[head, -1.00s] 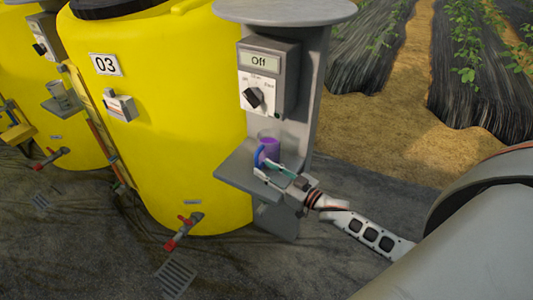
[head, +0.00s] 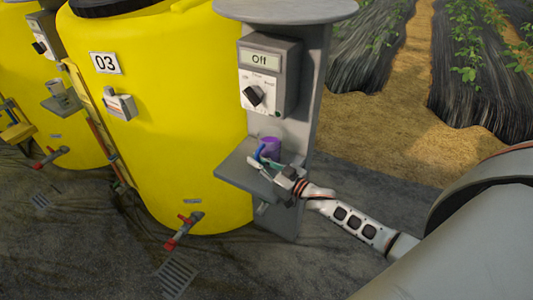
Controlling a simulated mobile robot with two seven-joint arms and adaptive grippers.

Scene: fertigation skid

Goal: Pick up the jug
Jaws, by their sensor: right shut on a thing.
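The jug (head: 270,147) shows purple, with a blue handle (head: 258,153) on its left side. It is at the grey shelf (head: 234,174) below the control box. My right gripper (head: 262,162) is at the jug's near side, with its fingers at the handle, and is shut on the jug. The gripper hides the lower part of the jug, so I cannot tell whether the jug's base touches the shelf. My left gripper is not in view.
A control box (head: 268,78) reading "Off" is on the grey post (head: 309,100) above the jug. A yellow tank (head: 180,110) marked 03 stands close on the left, with a red-handled valve (head: 181,232) low down. Open ground lies right of the post.

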